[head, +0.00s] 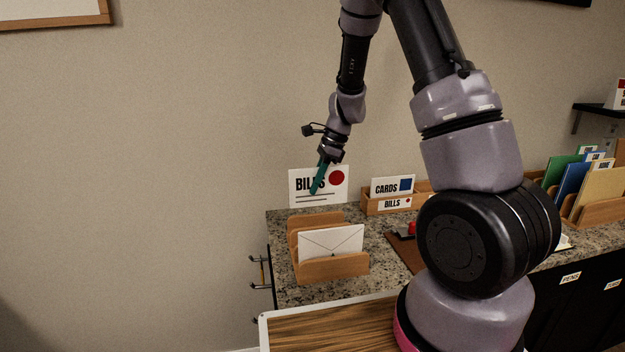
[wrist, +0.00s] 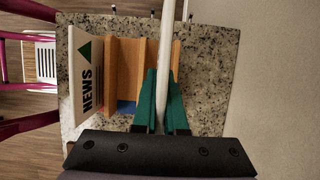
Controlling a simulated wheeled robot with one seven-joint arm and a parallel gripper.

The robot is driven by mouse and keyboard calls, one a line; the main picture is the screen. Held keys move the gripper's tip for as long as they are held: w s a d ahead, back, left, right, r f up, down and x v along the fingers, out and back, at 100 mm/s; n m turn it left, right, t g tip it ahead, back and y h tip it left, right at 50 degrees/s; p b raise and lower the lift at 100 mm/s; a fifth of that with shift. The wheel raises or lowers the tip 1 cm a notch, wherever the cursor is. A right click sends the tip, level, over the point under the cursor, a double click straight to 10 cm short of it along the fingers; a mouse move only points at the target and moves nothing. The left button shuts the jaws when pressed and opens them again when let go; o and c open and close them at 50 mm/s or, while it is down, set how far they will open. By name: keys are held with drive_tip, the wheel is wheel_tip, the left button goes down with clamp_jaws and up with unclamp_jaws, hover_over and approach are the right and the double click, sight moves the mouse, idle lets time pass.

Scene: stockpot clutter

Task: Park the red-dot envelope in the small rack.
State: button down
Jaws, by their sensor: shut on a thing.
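My gripper (head: 319,178) is shut on a white envelope with a red dot and the word BILLS (head: 334,177). It holds the envelope upright, above and behind the small wooden rack (head: 333,268) in the head view. In the wrist view the green fingers (wrist: 162,88) pinch the envelope (wrist: 167,50), seen edge-on as a thin white strip. The wooden rack (wrist: 125,60) lies below and left of it there. Another white envelope (head: 331,243) stands in the rack's front part, its flap side showing in the head view.
A white NEWS piece with a green triangle (wrist: 88,75) stands at the rack's left in the wrist view. A wooden holder with CARDS and BILLS labels (head: 395,205) stands right of the rack. Colored folders (head: 575,190) stand farther right. Speckled countertop (wrist: 213,75) is bare beside the envelope.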

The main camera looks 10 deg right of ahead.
sight(317, 205)
drive_tip(key=shift+f, duration=4.75)
drive_tip(key=c, duration=0.9)
unclamp_jaws()
drive_tip(key=shift+r, duration=0.15)
drive_tip(key=shift+r, duration=3.35)
